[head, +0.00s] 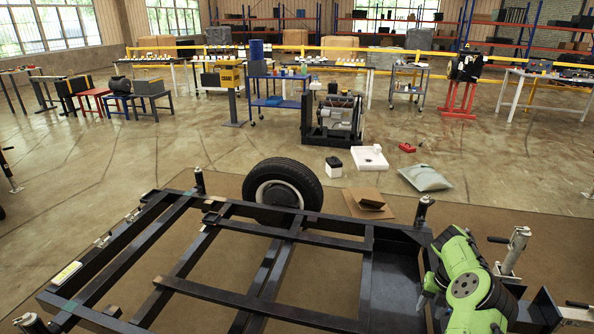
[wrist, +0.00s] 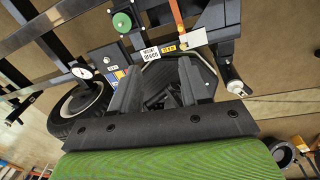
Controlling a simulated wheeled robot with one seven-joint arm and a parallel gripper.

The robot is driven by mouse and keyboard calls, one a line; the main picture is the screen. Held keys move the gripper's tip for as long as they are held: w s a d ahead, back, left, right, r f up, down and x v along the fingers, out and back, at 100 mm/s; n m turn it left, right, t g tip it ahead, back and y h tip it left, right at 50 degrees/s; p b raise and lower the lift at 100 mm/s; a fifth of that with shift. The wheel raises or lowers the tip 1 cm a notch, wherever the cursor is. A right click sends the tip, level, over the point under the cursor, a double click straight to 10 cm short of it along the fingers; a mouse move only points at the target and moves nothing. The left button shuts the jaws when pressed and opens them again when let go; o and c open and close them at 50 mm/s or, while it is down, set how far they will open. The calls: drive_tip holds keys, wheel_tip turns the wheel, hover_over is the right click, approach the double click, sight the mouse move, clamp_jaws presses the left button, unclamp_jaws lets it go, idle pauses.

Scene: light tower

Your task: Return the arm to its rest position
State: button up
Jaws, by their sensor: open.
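My green and black arm (head: 465,285) is folded at the lower right of the head view, over the right end of the dark metal frame (head: 250,229). My gripper (wrist: 158,72) shows in the wrist view with its two dark fingers spread apart. I see nothing clamped between them. Behind the fingers is a dark panel with small labels (wrist: 150,53); I cannot tell how far away it is. In the head view the gripper itself cannot be made out.
A wheel (head: 283,192) stands against the frame's far side; a wheel also shows in the wrist view (wrist: 78,106). A green knob (wrist: 122,22) and a gauge (wrist: 82,73) are near the fingers. Upright jacks (head: 514,250) stand by my arm.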

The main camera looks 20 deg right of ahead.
drive_tip(key=w+a+r+n+h+p, duration=0.1)
drive_tip(key=w+a+r+n, duration=0.3)
drive_tip(key=r, duration=0.3)
drive_tip(key=w+a+r+n+h, duration=0.1)
drive_tip(key=a+r+n, duration=0.2)
drive_tip(key=r+n, duration=0.35)
drive_tip(key=s+a+r+n+t+h+p, duration=0.1)
drive_tip(key=s+a+r+n+t+h, duration=0.1)
drive_tip(key=a+r+n, duration=1.2)
drive_tip(key=s+a+r+n+t+p, duration=0.2)
drive_tip(key=s+a+r+n, duration=0.65)
drive_tip(key=s, duration=0.25)
drive_tip(key=s+a+f+n+y, duration=0.1)
drive_tip(key=s+a+n, duration=0.2)
drive_tip(key=s+n, duration=0.2)
drive_tip(key=s+a+f+n+t+y+p, duration=0.1)
drive_tip(key=s+a+n, duration=0.3)
drive_tip(key=s, duration=0.3)
drive_tip(key=shift+s+a+f+n+y, duration=0.3)
drive_tip(key=shift+f+n+y, duration=0.1)
drive_tip(key=shift+n, duration=0.5)
